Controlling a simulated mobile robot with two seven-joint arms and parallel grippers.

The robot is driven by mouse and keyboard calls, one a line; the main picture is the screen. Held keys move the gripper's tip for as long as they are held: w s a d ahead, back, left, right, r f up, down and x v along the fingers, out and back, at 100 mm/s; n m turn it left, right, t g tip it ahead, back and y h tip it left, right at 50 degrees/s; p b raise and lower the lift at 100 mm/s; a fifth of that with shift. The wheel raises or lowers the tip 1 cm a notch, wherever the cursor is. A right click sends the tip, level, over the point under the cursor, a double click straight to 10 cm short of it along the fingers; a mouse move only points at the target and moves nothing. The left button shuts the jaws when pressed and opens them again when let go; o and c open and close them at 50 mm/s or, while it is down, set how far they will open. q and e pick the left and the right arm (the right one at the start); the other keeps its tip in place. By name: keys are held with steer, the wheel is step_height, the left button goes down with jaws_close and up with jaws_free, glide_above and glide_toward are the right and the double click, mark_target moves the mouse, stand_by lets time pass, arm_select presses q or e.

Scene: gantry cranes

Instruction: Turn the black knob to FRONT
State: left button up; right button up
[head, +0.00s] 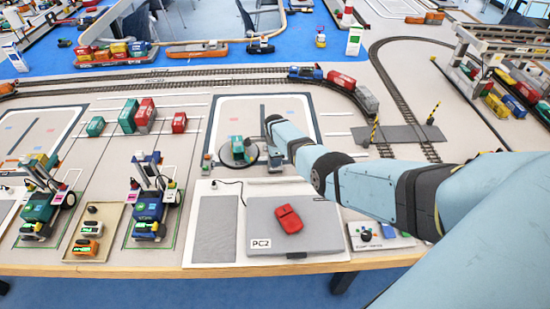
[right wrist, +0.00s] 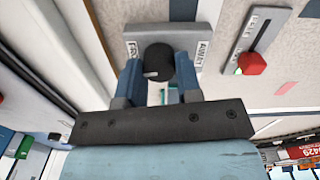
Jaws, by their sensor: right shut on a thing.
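The black knob (right wrist: 160,62) is a short round cylinder on a grey plate (right wrist: 188,30) in the right wrist view. A small pale mark shows on the near left of its face. White labels with dark letters stand to its left and right; I cannot read them surely. My right gripper (right wrist: 158,75) is shut on the knob, one blue-grey finger on each side. In the head view my right arm reaches in from the right, and the right gripper (head: 275,156) points down beside the round turntable (head: 238,152). The knob is hidden there. My left gripper is not in view.
In the right wrist view a slider with a red handle (right wrist: 252,63) stands right of the knob. A teal container (head: 237,146) sits on the turntable. A grey panel (head: 250,225) with a red object (head: 289,219) lies in front. A control box (head: 379,235) stands at the right.

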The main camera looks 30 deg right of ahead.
steer(key=shift+m, duration=0.8)
steer(key=o, duration=0.9)
steer(key=shift+o, duration=0.2)
steer(key=shift+r+p, duration=0.3)
steer(key=shift+r, duration=0.25)
step_height(320, 180, up, 5)
steer(key=shift+r+p, duration=0.1)
steer(key=shift+p, duration=0.75)
step_height(320, 180, up, 8)
steer(key=shift+f, duration=0.2)
